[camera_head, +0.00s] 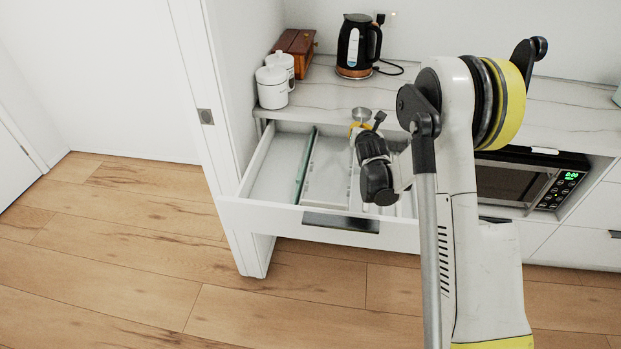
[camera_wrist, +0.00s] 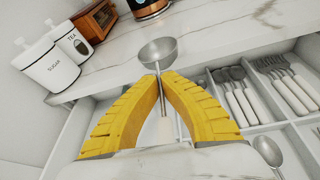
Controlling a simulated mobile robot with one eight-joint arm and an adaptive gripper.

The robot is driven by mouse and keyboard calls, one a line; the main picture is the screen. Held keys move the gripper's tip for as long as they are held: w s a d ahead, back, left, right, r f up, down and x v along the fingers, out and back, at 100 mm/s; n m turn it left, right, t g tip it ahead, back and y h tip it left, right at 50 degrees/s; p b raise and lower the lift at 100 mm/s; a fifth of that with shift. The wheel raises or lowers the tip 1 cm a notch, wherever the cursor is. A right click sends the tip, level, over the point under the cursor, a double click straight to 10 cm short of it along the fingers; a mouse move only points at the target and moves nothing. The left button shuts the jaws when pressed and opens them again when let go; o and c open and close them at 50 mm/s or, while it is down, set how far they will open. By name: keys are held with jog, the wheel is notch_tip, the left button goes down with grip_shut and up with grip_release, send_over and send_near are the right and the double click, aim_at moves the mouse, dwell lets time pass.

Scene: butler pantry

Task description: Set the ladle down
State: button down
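The ladle (camera_wrist: 158,52) has a round metal bowl and a thin handle. In the wrist view, my gripper (camera_wrist: 159,78) is shut on its handle, with the bowl beyond the fingertips. In the head view, the ladle's bowl (camera_head: 361,114) shows just past my gripper (camera_head: 357,127), near the front edge of the counter. The gripper is over the open drawer (camera_head: 270,207). Much of the handle is hidden by my fingers and wrist, and I cannot tell if the ladle touches anything.
The drawer has dividers and several forks and other cutlery (camera_wrist: 235,97); a spoon (camera_wrist: 268,152) lies at the right. On the marble counter (camera_head: 330,95) stand white canisters (camera_head: 272,88), a wooden box (camera_head: 297,50) and a kettle (camera_head: 354,47). A microwave (camera_head: 515,182) is at right.

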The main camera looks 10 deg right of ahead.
jog(key=shift+s+a+f+b, duration=0.55)
jog(key=shift+a+f+b, duration=0.45)
jog(key=shift+a+f, duration=0.75)
jog(key=shift+s+a+f+b, duration=0.6)
jog(key=shift+a+f+b, duration=0.45)
jog(key=shift+a+f, duration=0.7)
jog(key=shift+s+a+f+b, duration=0.55)
jog(key=shift+a+f+b, duration=0.45)
jog(key=shift+a+f, duration=0.7)
jog(key=shift+d+f, duration=0.1)
jog(key=shift+f, duration=0.15)
jog(key=c, duration=1.6)
grip_release()
